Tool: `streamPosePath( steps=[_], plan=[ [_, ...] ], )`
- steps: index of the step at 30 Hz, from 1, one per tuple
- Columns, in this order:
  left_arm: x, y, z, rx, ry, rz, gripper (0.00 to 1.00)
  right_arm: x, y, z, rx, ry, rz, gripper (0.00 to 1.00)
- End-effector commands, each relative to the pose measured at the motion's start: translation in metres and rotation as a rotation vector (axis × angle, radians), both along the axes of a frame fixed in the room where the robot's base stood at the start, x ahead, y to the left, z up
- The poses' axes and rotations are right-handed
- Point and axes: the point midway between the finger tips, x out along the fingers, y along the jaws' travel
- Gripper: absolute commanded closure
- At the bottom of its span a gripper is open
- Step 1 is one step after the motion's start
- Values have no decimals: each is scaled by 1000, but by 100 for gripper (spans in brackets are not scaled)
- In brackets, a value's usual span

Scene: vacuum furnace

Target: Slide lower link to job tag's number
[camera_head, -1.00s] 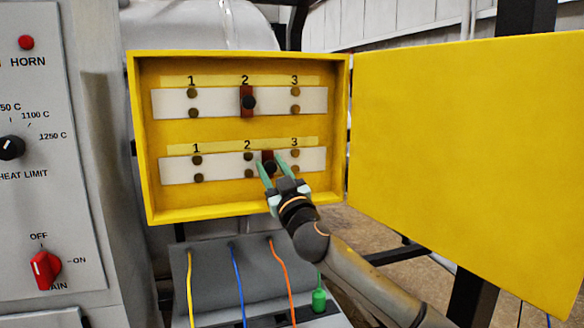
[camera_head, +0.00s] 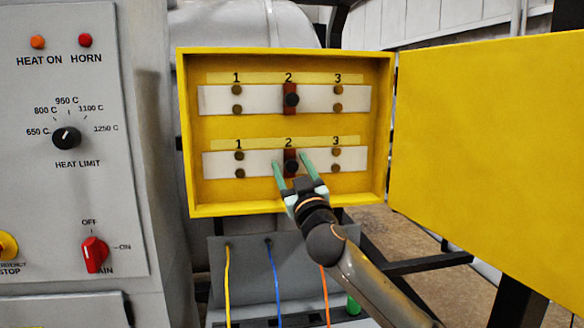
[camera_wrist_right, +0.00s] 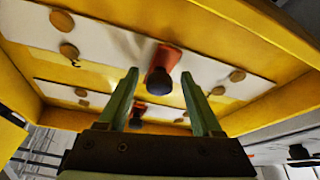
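The lower link (camera_head: 291,155), a dark red bar with a black knob (camera_head: 291,167), stands upright at the number 2 on the lower white strip (camera_head: 262,163) in the yellow box. In the right wrist view the same link (camera_wrist_right: 160,62) lies between and beyond my fingertips. My right gripper (camera_head: 291,162) is open, its green fingers on either side of the knob with gaps; it also shows in the right wrist view (camera_wrist_right: 160,88). My left gripper is not in view. No job tag can be made out.
The upper link (camera_head: 290,90) is at 2 on the upper strip. The yellow box (camera_head: 186,140) has raised walls, with its door (camera_head: 480,150) open at right. A grey control panel (camera_head: 110,190) is at left. Yellow, blue and orange cables (camera_head: 273,280) hang below.

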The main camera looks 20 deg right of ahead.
Motion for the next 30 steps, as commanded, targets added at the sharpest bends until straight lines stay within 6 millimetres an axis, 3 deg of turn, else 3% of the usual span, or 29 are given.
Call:
streamPosePath(
  steps=[11,24,30],
  plan=[
    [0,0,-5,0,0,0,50,-14,1,-7,3,-1,0,34],
    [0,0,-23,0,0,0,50,-85,11,-37,1,0,1,34],
    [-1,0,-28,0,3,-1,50,-108,14,-45,1,0,1,34]
  ],
)
